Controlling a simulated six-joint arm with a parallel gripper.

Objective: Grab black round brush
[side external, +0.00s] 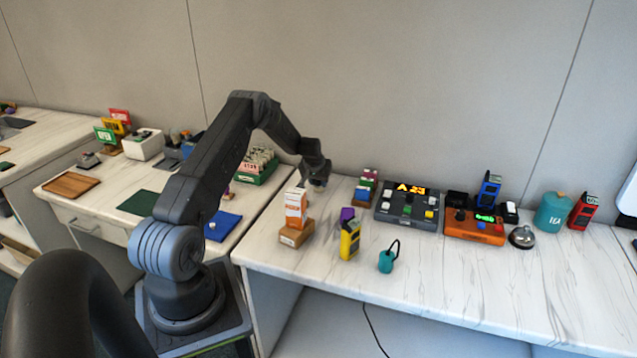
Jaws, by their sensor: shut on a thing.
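My gripper (318,181) is at the end of my bent arm, near the back left of the right-hand white table. It points down and is shut on a small dark thing that is mostly hidden by the fingers. I cannot tell from this view whether that is the black round brush. No other thing in view shows clearly as a black round brush. A stack of coloured blocks (366,187) stands just right of my gripper. An orange-and-white box (296,207) on a wooden block (296,234) stands in front of it.
A grey control panel (407,205), an orange panel (474,228), a silver bell (522,237) and a teal canister (552,212) stand to the right. The right table's front is clear.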

